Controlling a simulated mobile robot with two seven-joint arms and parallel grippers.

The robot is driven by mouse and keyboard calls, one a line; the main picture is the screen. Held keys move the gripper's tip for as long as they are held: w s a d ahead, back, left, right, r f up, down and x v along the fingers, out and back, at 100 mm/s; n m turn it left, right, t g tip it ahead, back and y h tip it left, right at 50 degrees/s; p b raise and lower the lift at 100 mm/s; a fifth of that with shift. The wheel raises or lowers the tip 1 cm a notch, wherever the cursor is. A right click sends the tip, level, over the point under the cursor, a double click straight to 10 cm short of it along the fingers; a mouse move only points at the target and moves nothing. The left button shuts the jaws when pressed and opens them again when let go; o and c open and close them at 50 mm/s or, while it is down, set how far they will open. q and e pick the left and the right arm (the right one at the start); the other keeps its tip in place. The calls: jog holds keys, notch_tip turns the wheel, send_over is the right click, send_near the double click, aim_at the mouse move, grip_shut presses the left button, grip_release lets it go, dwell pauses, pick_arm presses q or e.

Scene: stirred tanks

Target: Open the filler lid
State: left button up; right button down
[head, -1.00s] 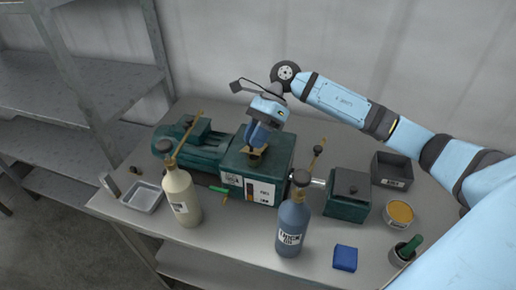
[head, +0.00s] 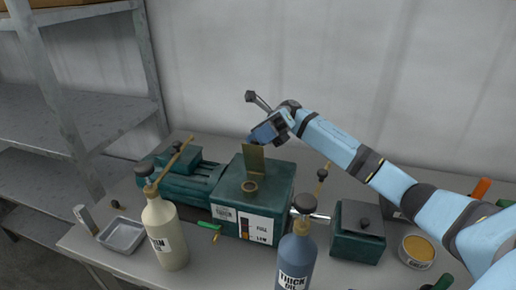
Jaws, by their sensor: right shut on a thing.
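The green gearbox (head: 267,187) stands in the middle of the bench, with printed labels on its front. Its brass filler lid (head: 253,160) is swung up and stands nearly upright at the back of the filler neck. The round filler neck (head: 249,187) shows uncovered on the gearbox top. My right gripper (head: 256,142) reaches in from behind and to the right and is shut on the lid near its upper edge. Its fingertips are partly hidden. My left gripper is not in view.
A cream oil bottle (head: 165,232) and a blue thick-oil bottle (head: 296,262) stand in front of the gearbox. A green lidded box (head: 357,240) and a yellow-filled tin (head: 417,251) are at right. A metal tray (head: 121,236) lies at left.

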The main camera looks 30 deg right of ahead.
jog(key=shift+w+d+f+y, duration=0.15)
jog(key=shift+w+d+y, duration=0.05)
jog(key=shift+y, duration=0.1)
pick_arm(q)
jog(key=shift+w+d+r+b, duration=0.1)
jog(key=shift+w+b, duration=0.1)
jog(key=shift+b, duration=0.15)
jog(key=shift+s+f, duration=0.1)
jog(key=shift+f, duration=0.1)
pick_arm(e)
jog(key=c, duration=1)
grip_release()
jog(key=shift+w+d, duration=0.1)
jog(key=shift+d, duration=0.05)
